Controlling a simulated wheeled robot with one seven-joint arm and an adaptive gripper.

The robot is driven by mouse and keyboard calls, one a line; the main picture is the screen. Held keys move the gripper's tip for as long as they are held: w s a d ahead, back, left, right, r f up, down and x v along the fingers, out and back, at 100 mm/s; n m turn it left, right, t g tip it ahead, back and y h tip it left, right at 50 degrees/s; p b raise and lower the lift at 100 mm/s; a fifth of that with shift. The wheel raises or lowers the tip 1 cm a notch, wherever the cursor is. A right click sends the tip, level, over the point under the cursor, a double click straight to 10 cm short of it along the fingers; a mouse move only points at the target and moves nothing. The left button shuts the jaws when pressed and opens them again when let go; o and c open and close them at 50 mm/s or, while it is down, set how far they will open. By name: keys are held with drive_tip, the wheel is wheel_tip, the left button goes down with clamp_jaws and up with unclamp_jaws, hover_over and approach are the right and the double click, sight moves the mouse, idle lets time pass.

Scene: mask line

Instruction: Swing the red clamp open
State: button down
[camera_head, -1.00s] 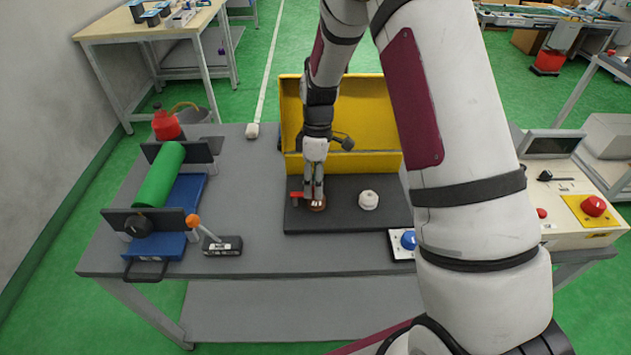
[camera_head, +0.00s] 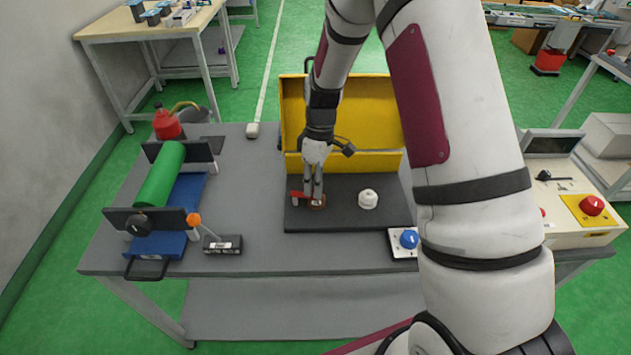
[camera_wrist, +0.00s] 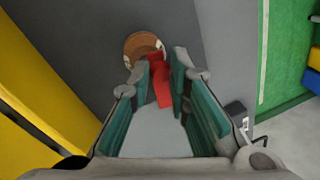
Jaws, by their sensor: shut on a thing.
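The red clamp (camera_head: 297,196) sits at the left end of the dark base plate (camera_head: 340,220) in front of the yellow box. In the wrist view the red clamp (camera_wrist: 160,82) lies between my fingers, beside a round brown piece (camera_wrist: 143,46). In the head view the brown piece (camera_head: 318,204) shows at my fingertips. My gripper (camera_head: 313,198) points down from above and is shut on the clamp; it also shows in the wrist view (camera_wrist: 163,75). The fingers partly hide the clamp in the head view.
A white round knob (camera_head: 368,199) stands on the plate to the right. The yellow box (camera_head: 355,110) rises behind it. A blue button (camera_head: 408,239) is at the front right. A green roll (camera_head: 160,175) on a blue stand and an orange-topped lever (camera_head: 193,219) are to the left.

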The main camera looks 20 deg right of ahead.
drive_tip(key=m, duration=0.2)
drive_tip(key=s+a+m+p, duration=0.1)
drive_tip(key=s+m+t, duration=0.1)
drive_tip(key=m, duration=0.1)
drive_tip(key=shift+a+m+y, duration=0.25)
drive_tip(key=shift+m+y, duration=0.05)
drive_tip(key=a+m, duration=0.1)
drive_tip(key=m, duration=0.1)
drive_tip(key=s+a+m+p, duration=0.1)
drive_tip(key=m, duration=0.1)
drive_tip(key=shift+t, duration=0.4)
drive_tip(key=m, duration=0.1)
drive_tip(key=a+m, duration=0.1)
drive_tip(key=m+p, duration=0.1)
drive_tip(key=shift+s+a+m+t, duration=0.1)
drive_tip(key=shift+a+m+t, duration=0.2)
drive_tip(key=shift+m, duration=0.1)
drive_tip(key=shift+a+m, duration=0.55)
drive_tip(key=shift+m, duration=0.75)
drive_tip(key=shift+t, duration=0.3)
drive_tip(key=c, duration=1.5)
unclamp_jaws()
